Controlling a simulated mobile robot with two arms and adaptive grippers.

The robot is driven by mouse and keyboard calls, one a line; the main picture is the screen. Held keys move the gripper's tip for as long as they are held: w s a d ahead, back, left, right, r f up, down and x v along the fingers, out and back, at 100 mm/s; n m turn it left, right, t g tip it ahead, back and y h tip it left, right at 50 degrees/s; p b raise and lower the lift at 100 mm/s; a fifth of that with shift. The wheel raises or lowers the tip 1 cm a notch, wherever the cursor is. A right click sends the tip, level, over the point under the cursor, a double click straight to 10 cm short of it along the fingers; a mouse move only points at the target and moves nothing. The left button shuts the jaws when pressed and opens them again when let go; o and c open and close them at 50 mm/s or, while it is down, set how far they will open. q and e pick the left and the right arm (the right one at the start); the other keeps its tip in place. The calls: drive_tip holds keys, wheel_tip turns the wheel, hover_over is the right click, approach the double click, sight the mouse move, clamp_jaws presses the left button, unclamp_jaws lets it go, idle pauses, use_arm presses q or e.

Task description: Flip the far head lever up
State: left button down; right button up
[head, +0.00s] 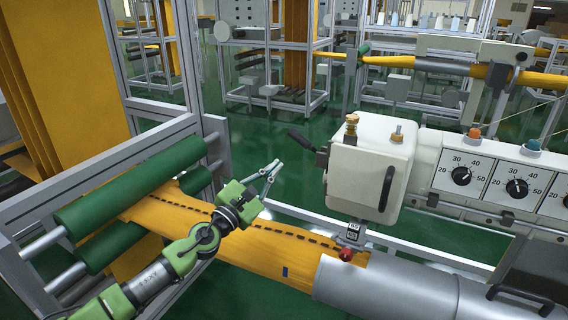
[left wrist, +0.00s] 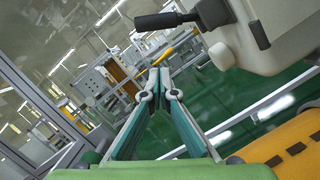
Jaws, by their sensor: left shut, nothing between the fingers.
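The white machine head (head: 370,165) stands over the orange felt. A lever with a black grip (head: 301,140) sticks out of its far left side, pointing left and somewhat up. In the left wrist view this black lever (left wrist: 165,20) shows large at the top, joined to a dark hub by the head. A second black handle (head: 387,188) is on the head's near face. My left gripper (head: 275,168) is shut and empty, left of the head and a little below the lever grip, apart from it. Its fingertips (left wrist: 159,82) meet below the lever in the left wrist view. My right gripper is out of view.
Orange felt (head: 265,240) with a dark dashed seam runs from green rollers (head: 130,185) into a grey metal tube (head: 395,290). A red knob (head: 346,254) sits below the head. A panel with several dials (head: 510,185) is at right. Green floor is open behind.

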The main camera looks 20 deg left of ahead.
use_arm(q)
drive_tip(key=b+v, duration=0.1)
drive_tip(key=v, duration=0.4)
drive_tip(key=shift+s, duration=0.4)
